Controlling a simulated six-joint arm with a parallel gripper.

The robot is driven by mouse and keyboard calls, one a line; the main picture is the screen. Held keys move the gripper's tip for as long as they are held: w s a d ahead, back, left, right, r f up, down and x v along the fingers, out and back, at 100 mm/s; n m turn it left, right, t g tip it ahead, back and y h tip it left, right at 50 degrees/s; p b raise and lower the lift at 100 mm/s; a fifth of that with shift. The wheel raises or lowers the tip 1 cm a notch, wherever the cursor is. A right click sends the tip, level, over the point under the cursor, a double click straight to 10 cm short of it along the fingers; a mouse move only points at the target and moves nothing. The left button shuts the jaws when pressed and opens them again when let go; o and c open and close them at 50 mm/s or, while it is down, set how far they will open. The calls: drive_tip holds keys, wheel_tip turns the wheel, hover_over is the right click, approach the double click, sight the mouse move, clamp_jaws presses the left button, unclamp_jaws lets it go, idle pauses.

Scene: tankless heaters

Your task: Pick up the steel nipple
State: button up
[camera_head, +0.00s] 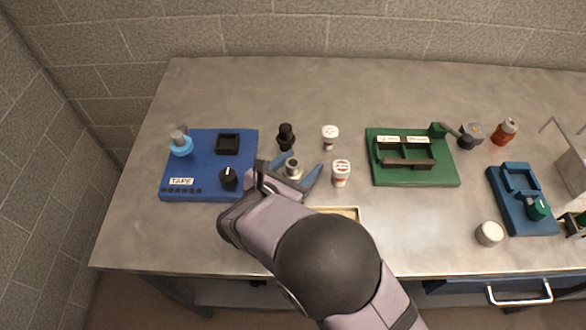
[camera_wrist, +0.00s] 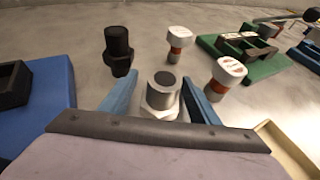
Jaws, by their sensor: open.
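The steel nipple (camera_head: 292,168) is a short grey cylinder with a hex collar, standing upright on the metal table. In the wrist view the nipple (camera_wrist: 160,92) sits between the two blue fingers of my gripper (camera_wrist: 158,98), with a gap on each side. In the head view my gripper (camera_head: 296,171) is open around it, its blue fingers to either side. The nipple's lower part is partly hidden by the gripper body in the wrist view.
A black fitting (camera_head: 286,136) and two white-capped pieces (camera_head: 330,135) (camera_head: 341,171) stand close by. A blue tape board (camera_head: 209,192) lies left, a green fixture (camera_head: 415,177) right. A shallow tray (camera_head: 347,212) is partly behind my arm. The table's back is clear.

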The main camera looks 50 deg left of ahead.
drive_tip(key=c, duration=1.3)
